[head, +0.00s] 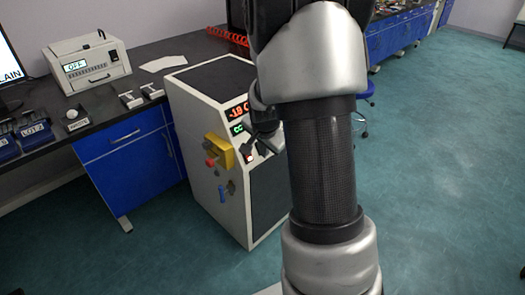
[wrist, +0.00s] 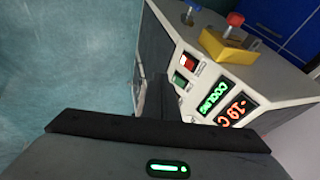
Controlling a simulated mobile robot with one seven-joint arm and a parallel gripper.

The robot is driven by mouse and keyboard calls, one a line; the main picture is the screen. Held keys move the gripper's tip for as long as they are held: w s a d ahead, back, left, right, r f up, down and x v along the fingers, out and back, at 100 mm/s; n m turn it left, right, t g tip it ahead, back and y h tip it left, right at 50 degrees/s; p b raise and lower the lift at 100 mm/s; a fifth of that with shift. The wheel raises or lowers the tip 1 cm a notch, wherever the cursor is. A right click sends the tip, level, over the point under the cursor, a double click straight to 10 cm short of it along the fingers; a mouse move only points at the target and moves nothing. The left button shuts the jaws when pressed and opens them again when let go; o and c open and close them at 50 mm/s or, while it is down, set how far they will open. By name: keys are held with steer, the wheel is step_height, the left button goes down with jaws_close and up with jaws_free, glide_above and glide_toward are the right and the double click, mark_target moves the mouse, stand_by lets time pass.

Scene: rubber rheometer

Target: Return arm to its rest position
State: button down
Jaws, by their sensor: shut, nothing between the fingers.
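My arm (head: 322,160) reaches up and forward through the middle of the head view, with a dark patterned link and silver joints. My gripper (head: 250,146) is partly hidden behind it, in front of the white machine's display panel. In the wrist view the dark fingers of my gripper (wrist: 160,101) are together, with nothing held between them. They point towards the panel edge, beside the red and green switches. I cannot tell whether they touch it.
The white machine (head: 200,165) carries a yellow box with a red button (head: 214,153) and a blue-handled valve (head: 221,194). Its green display (wrist: 211,97) reads COOLING. A dark bench (head: 125,85) stands left. Open floor (head: 440,170) lies right.

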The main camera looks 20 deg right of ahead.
stand_by(0.5)
steer(key=s+a+r+n+y, duration=0.1)
steer(key=s+a+r+n, duration=0.2)
steer(key=s+a+r, duration=0.35)
steer(key=s+a+r+n, duration=0.3)
steer(key=s+r, duration=0.1)
steer(key=r, duration=0.5)
steer(key=s+a+r+n+y, duration=0.1)
steer(key=s+a+r+n, duration=0.2)
steer(key=s, duration=0.5)
steer(key=s+a+r+n, duration=0.25)
steer(key=s+n, duration=0.25)
steer(key=s, duration=0.3)
step_height(320, 180, up, 18)
steer(key=w+p, duration=0.1)
steer(key=p, duration=1.7)
steer(key=shift+a+f+m+t+p, duration=0.2)
steer(key=shift+a+m+t+p, duration=0.05)
steer(key=shift+m+t+p, duration=0.05)
